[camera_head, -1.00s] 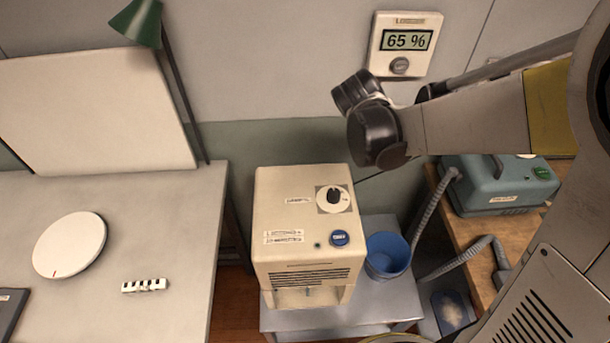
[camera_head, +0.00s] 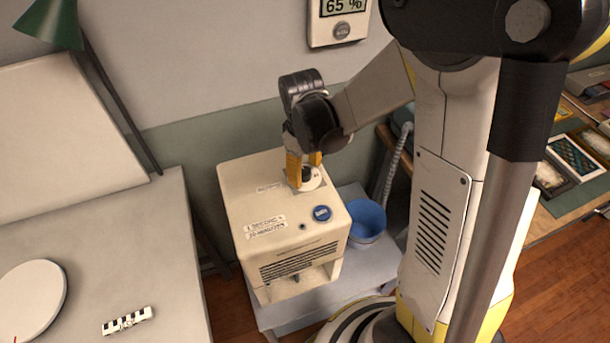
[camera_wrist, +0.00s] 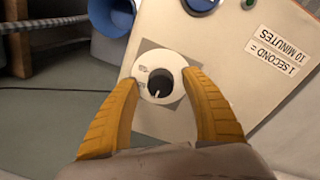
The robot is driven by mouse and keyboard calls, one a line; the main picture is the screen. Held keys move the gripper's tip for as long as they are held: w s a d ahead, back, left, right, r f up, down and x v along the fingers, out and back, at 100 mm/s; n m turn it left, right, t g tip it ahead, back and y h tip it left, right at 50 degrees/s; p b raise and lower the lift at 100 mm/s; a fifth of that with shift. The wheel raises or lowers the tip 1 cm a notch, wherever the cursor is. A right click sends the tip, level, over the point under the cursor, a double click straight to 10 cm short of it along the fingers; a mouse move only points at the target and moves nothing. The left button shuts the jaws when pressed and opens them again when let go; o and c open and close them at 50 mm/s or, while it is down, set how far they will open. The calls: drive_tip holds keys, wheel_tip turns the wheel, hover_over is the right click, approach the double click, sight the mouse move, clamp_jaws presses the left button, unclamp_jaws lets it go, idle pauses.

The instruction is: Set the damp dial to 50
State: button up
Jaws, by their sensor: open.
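The cream machine (camera_head: 250,202) stands on a low grey table, with a blue button (camera_head: 322,213) on its top. The damp dial (camera_head: 309,178) is a white disc with a black knob at the top's back right corner, partly hidden by my fingers in the head view. In the wrist view the dial (camera_wrist: 160,84) shows whole, its knob bearing a white pointer mark; its numbers are too small to read. My gripper (camera_head: 303,172) is open just above the dial. In the wrist view my yellow fingers (camera_wrist: 164,90) are on either side of the knob, apart from it.
A wall display (camera_head: 342,8) reads 65 %. A blue bucket (camera_head: 366,219) stands right of the machine, by a grey hose. A label on the machine reads "1 second = 10 minutes" (camera_wrist: 277,50). A grey table (camera_head: 110,240) is at left.

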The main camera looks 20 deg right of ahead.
drive_tip(key=shift+f, duration=0.4)
drive_tip(key=c, duration=1.2)
drive_tip(key=m+b, duration=0.1)
drive_tip(key=m, duration=0.3)
drive_tip(key=shift+a+m, duration=0.1)
drive_tip(key=shift+m, duration=0.2)
drive_tip(key=m, duration=0.5)
drive_tip(key=shift+a+g, duration=0.1)
drive_tip(key=shift+g, duration=0.2)
